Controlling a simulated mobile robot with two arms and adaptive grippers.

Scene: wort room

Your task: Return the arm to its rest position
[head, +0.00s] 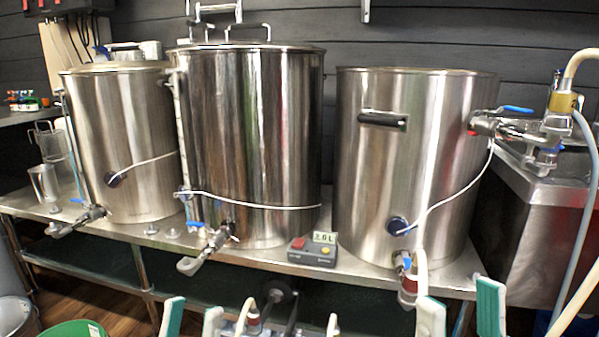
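My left gripper (193,317) shows at the bottom edge, left of centre. Its pale fingertips, one with a teal pad, point up and stand apart with nothing visible between them. My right gripper (461,311) shows at the bottom edge, right of centre. Its white and teal fingertips are also apart, and I see nothing held between them. Both are in front of the steel bench (110,230), low in the picture. The rest of both arms is mostly outside the view.
Three steel kettles, left (125,140), middle (250,140) and right (400,180), stand on the bench with valves facing me. A small control box (313,252) sits between two of them. Hoses (587,190) hang at the right. A green bucket (75,329) is at lower left.

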